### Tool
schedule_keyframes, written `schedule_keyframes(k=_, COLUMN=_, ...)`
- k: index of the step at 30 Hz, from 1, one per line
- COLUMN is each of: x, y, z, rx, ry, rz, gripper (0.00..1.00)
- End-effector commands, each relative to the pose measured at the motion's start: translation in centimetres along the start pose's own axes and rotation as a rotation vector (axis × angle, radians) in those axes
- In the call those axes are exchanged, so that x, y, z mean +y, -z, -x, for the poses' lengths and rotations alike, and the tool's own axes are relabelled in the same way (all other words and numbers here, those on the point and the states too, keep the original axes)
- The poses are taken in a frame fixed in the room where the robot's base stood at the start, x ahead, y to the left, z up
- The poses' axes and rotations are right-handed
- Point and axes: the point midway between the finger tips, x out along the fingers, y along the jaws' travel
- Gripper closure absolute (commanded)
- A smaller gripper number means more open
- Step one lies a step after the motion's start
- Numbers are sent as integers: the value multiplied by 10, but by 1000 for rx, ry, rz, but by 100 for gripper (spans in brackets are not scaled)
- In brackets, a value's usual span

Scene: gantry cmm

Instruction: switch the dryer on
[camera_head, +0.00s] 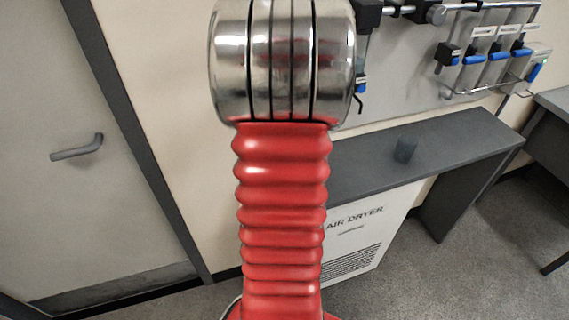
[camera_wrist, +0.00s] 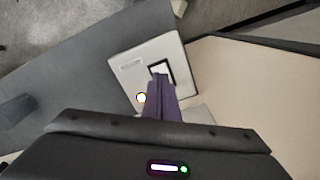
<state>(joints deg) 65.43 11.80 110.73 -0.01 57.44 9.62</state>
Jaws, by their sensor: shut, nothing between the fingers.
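The white air dryer (camera_head: 345,235) stands under the dark bench in the head view, partly hidden by my red arm. In the wrist view a white box face (camera_wrist: 125,75), apparently the dryer's, carries a black-framed switch (camera_wrist: 165,68) with a pale middle. My gripper (camera_wrist: 160,82) is shut and empty. Its purple fingers point at the switch and overlap the lower left of its frame. I cannot tell whether they touch it. A bright round light (camera_wrist: 141,98) glows left of the fingers. My gripper is out of sight in the head view.
The dark bench (camera_head: 440,140) holds a small dark cylinder (camera_head: 404,149). Pipework with blue-handled valves (camera_head: 500,55) is on the wall above. A grey door (camera_head: 75,200) is at the left. Grey floor (camera_head: 470,280) is open at the right.

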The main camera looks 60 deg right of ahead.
Motion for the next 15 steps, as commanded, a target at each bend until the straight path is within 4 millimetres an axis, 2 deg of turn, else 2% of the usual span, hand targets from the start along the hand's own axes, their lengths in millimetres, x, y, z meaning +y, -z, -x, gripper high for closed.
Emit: schedule_keyframes(k=15, x=0, y=0, z=30, rx=1, ry=0, rz=0, gripper=100)
